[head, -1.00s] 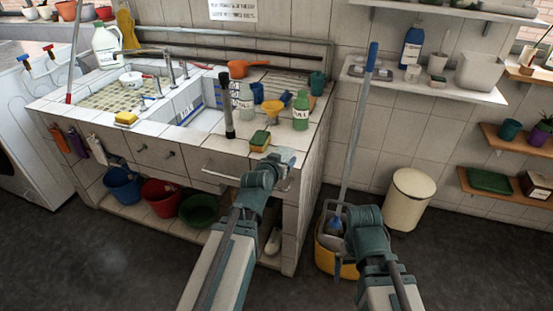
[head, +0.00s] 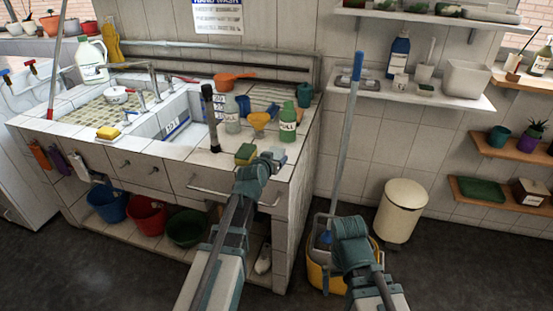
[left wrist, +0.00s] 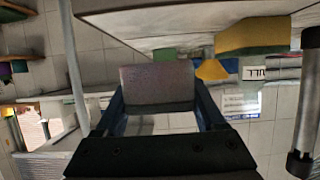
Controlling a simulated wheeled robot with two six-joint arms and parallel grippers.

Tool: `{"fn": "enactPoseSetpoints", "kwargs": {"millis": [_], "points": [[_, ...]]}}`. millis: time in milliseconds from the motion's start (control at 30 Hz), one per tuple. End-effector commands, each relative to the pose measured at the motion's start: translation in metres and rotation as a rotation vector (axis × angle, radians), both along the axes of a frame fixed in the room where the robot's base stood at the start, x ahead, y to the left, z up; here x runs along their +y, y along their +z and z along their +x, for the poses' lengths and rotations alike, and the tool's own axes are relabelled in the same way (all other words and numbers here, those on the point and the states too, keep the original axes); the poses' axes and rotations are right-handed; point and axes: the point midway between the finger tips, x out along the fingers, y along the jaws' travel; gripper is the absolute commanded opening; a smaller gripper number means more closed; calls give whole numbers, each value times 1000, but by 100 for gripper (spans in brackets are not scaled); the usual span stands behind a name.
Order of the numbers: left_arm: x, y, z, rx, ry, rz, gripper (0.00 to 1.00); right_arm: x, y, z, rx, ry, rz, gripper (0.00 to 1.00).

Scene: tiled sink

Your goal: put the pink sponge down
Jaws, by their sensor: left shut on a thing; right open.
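My left gripper (head: 272,157) is at the front right edge of the tiled counter (head: 205,172), just right of a green and yellow sponge (head: 245,154). In the left wrist view, it is shut on the pink sponge (left wrist: 157,88), a dull greyish-pink block between the two fingers. In the head view the pink sponge is hard to tell apart from the gripper. I cannot tell whether it touches the counter. My right gripper (head: 346,228) is low in front of the yellow mop bucket (head: 318,279), with its fingers mostly hidden.
The sink (head: 183,122) is further left. A mop handle (head: 346,140) rises right of the counter. A cream bin (head: 400,212) stands further right.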

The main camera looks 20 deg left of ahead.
Motion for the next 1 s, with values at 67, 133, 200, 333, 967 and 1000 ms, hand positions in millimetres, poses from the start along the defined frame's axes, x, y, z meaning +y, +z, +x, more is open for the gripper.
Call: {"fn": "enactPoseSetpoints", "kwargs": {"millis": [67, 133, 200, 333, 967, 1000], "points": [[5, -3, 22, 0, 1, 0, 11, 0, -3, 0, 0, 0, 0, 100], [7, -4, 33, 0, 1, 1, 11, 0, -4, 0, 0, 0, 0, 100], [9, -5, 39, 0, 0, 0, 11, 0, -5, 0, 0, 0, 0, 100], [10, -5, 40, 0, 0, 0, 11, 0, -5, 0, 0, 0, 0, 100], [15, -40, 38, 0, 0, 1, 11, 0, -40, 0, 0, 0, 0, 100], [15, -40, 38, 0, 0, 1, 11, 0, -40, 0, 0, 0, 0, 100]]}}
